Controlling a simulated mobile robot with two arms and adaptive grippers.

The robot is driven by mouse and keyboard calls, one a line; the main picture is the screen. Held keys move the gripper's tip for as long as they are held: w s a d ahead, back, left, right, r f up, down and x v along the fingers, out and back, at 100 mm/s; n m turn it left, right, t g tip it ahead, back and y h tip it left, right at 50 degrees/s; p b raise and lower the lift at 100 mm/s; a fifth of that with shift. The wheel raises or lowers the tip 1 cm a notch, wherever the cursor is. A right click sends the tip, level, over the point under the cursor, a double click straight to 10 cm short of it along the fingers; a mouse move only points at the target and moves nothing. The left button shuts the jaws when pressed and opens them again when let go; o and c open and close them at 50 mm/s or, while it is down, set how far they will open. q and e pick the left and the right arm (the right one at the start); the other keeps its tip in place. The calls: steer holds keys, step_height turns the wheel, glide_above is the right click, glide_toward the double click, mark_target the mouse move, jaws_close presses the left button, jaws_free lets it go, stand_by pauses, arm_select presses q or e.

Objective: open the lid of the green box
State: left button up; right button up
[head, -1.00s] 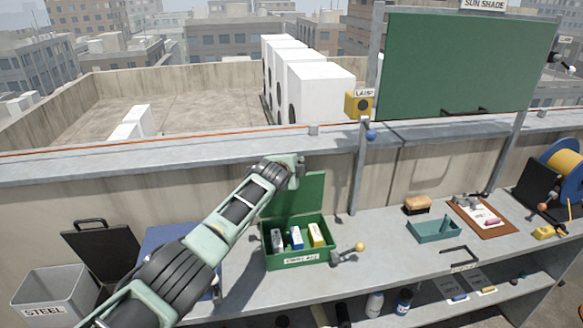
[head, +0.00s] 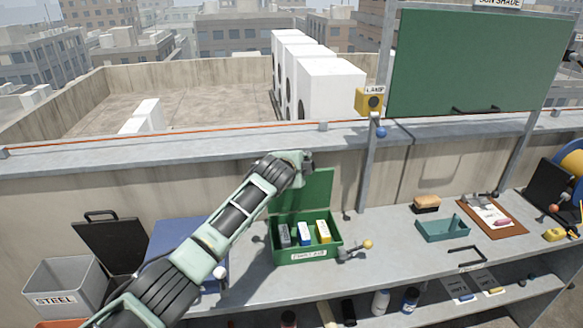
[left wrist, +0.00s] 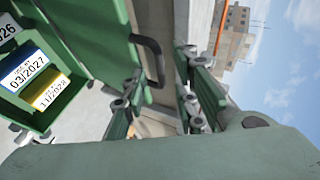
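The green box (head: 307,254) stands on the bench with its green lid (head: 318,190) raised, standing roughly upright at the back. Several small labelled packs (head: 304,233) sit inside, grey, blue-white and yellow. My left gripper (head: 298,163) is at the lid's top edge. In the left wrist view, the fingers of my left gripper (left wrist: 156,88) are spread apart. The lid's dark handle (left wrist: 149,60) shows near them, and I see no grip on it. The lid (left wrist: 92,35) and the labelled packs (left wrist: 38,80) show at left. My right gripper is not in view.
A lever with a yellow knob (head: 367,245) sits right of the box. A blue case (head: 180,236) lies left, partly behind my arm. A teal tray (head: 442,229), brush (head: 427,204) and clipboard (head: 487,217) are farther right. A post (head: 369,175) rises behind the bench.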

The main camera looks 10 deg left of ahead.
arm_select(q)
steer(key=v, duration=0.8)
